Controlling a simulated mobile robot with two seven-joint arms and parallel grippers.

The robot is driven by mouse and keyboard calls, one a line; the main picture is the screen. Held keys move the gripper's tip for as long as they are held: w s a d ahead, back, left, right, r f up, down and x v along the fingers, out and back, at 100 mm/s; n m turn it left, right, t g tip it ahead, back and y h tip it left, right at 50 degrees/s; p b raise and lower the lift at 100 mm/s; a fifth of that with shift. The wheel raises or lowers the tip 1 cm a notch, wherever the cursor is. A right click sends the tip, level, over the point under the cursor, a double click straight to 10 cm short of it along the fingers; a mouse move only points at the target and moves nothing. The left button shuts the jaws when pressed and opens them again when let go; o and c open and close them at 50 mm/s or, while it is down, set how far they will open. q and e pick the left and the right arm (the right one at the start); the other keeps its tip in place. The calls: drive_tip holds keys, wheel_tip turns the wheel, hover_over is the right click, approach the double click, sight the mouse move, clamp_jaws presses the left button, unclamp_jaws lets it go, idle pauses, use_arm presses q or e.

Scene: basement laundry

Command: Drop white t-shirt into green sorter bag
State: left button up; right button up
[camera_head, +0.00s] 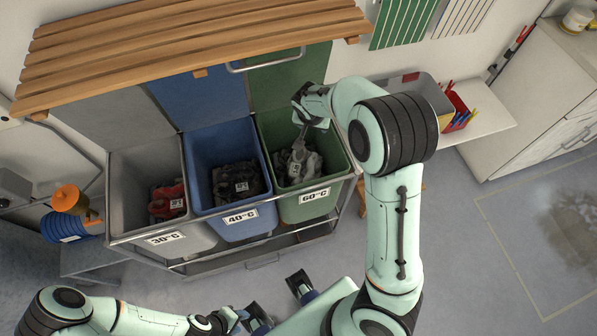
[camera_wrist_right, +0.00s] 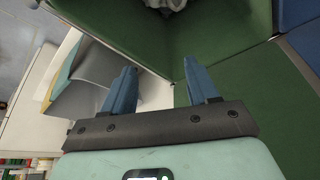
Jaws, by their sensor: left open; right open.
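The green sorter bag (camera_head: 323,204), labelled 60°C, is the right one of three bags in the rack. A crumpled white-grey cloth (camera_head: 298,165), which looks like the white t-shirt, lies inside it; a pale bit of cloth (camera_wrist_right: 165,4) also shows at the top edge of the right wrist view. My right gripper (camera_head: 303,112) is over the back part of the green bag, partly hidden by its own arm. In the wrist view its blue fingers (camera_wrist_right: 159,72) are apart with nothing between them. My left gripper (camera_head: 279,303) is open and empty in front of the rack.
The blue 40°C bag (camera_head: 212,151) holds dark clothing, and the grey 30°C bag (camera_head: 129,172) holds red clothing. Floor at right is clear.

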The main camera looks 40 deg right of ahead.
drive_tip(key=p+v, duration=0.1)
drive_tip(key=v, duration=1.2)
drive_tip(key=shift+r, duration=0.15)
drive_tip(key=shift+a, duration=0.15)
